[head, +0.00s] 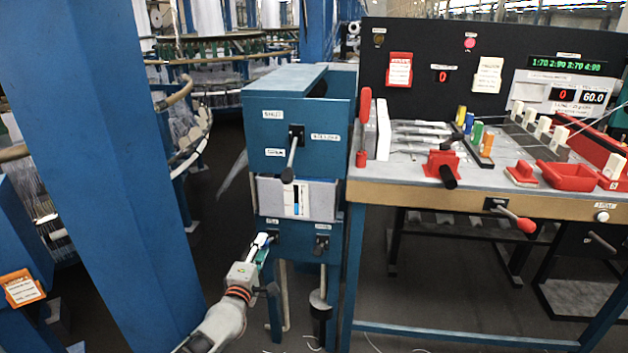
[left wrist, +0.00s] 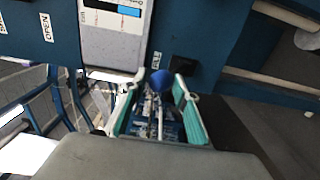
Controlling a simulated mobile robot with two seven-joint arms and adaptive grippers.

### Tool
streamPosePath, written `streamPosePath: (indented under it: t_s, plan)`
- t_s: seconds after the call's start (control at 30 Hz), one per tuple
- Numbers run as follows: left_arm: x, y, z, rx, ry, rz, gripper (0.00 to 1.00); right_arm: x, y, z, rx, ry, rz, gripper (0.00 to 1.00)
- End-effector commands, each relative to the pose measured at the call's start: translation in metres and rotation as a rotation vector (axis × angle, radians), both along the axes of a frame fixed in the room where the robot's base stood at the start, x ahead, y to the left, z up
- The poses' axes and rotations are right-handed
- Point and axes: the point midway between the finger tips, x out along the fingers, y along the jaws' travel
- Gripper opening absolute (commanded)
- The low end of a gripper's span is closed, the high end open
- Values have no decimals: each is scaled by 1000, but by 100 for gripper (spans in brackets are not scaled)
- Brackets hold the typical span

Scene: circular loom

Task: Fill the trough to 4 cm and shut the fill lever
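The blue cabinet (head: 258,100) stands left of the workbench. Its grey gauge panel (head: 265,197) has a window with a blue level; part of this panel (left wrist: 110,50) shows in the left wrist view. I cannot read the level exactly. Below it, the fill lever's blue knob (left wrist: 162,81) is beside a FILL label. My left gripper (head: 268,241) is at the cabinet's lower left. In the left wrist view the gripper (left wrist: 160,90) is open, with teal pads on either side of the lever and knob. Contact cannot be told. My right gripper is not in view.
A dark lever (head: 321,243) is on the cabinet right of my left gripper, and another lever (head: 290,165) is above the gauge. A blue pillar (head: 105,150) stands at the left. The workbench (head: 470,203) with red-handled parts is at the right.

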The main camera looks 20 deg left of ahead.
Motion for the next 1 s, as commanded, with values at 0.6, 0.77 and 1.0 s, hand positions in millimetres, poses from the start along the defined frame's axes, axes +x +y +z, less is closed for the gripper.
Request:
streamPosePath:
  t_s: [0.6,0.77,1.0]
  plan:
    - [-21,-5,4,-1,-2,0,42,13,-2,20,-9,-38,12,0]
    - [-42,-10,4,-1,-2,0,42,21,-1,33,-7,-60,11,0]
    - [-71,-17,2,-1,0,0,42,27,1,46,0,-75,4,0]
